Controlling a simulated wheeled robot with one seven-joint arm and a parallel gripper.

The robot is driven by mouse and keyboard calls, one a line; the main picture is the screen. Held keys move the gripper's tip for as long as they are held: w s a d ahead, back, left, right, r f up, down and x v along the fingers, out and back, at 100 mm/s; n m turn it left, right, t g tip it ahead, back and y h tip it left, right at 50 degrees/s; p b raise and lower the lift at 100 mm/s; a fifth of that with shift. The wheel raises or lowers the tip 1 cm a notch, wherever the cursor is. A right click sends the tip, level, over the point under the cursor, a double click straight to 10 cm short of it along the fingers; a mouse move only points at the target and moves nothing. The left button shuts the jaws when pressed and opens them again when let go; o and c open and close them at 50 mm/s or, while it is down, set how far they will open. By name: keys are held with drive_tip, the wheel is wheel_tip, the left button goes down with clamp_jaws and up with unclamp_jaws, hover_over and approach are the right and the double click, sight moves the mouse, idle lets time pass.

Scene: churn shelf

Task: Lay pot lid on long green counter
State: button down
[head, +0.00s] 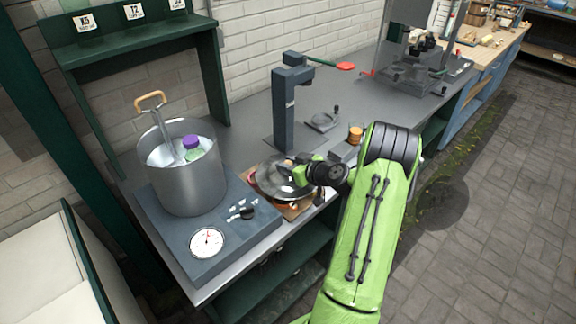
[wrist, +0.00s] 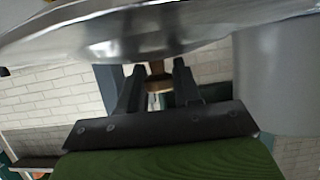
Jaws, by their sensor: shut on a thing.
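The pot lid (head: 278,179) is a shiny, round, shallow metal dome. My gripper (head: 304,172) is shut on it at its right side in the head view, above the front part of the counter. In the wrist view the lid (wrist: 120,35) fills the top of the picture, and my gripper's dark fingers (wrist: 158,82) close on a brown knob under it. The long counter (head: 246,120) has a grey metal top and dark green shelves below. Part of the counter under the lid is hidden by the lid and my arm.
A steel pot (head: 186,180) with a ladle and a purple-capped bottle stands on a dial scale (head: 225,245) left of the lid. A dark column press (head: 290,105) stands behind it. A small orange-brown jar (head: 355,135) is to the right.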

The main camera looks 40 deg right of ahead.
drive_tip(key=shift+f+b, duration=0.55)
drive_tip(key=shift+b, duration=0.5)
drive_tip(key=c, duration=0.8)
unclamp_jaws()
drive_tip(key=shift+a, duration=0.1)
